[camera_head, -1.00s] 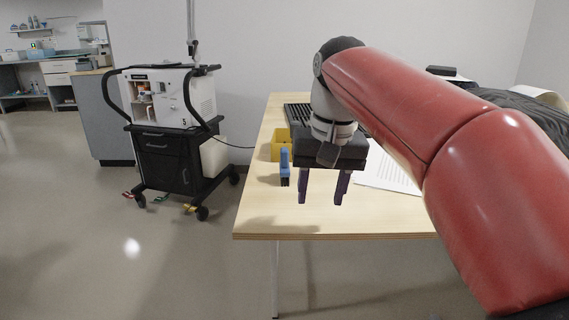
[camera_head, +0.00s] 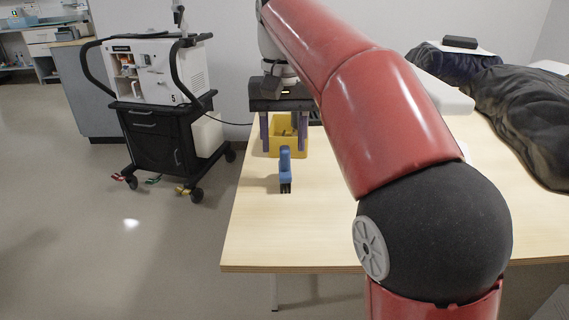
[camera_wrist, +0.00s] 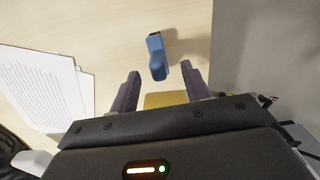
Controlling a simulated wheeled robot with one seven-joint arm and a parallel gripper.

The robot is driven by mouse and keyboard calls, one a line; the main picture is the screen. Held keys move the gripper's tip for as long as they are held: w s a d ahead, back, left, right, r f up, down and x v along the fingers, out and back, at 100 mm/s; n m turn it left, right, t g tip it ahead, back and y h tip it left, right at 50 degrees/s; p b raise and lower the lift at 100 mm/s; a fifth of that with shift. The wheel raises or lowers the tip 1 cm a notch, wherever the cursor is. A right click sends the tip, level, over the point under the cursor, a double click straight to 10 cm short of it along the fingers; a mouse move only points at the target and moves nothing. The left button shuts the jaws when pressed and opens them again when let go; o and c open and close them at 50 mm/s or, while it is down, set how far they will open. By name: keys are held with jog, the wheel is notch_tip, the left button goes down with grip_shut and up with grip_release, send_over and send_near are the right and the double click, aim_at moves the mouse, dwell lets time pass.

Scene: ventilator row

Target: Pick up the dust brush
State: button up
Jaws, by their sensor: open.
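The dust brush (camera_head: 286,172) is blue with dark bristles and is on the wooden table near its left edge, just in front of a yellow bin. In the wrist view the dust brush (camera_wrist: 157,58) shows just beyond the fingertips, roughly centred between them. My gripper (camera_head: 283,149) is open and empty, fingers pointing down, over the bin area behind the brush. In the wrist view my gripper (camera_wrist: 161,72) has its two purple fingers spread apart, with nothing between the tips. I cannot tell its exact height over the table.
The yellow bin (camera_head: 304,148) holds dark items and is partly hidden by my fingers. The front of the table (camera_head: 300,235) is clear. White paper sheets (camera_wrist: 45,85) lie left in the wrist view. A ventilator cart (camera_head: 160,150) stands left of the table; a dark draped form (camera_head: 520,120) lies right.

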aim_at(285, 167)
notch_tip(285, 167, down, 7)
jog(key=shift+d+r+b, duration=0.1)
jog(key=shift+r+b, duration=0.1)
jog(key=shift+b, duration=0.45)
grip_shut()
notch_tip(285, 167, up, 10)
jog(key=shift+r+p, duration=0.1)
jog(key=shift+p, duration=0.75)
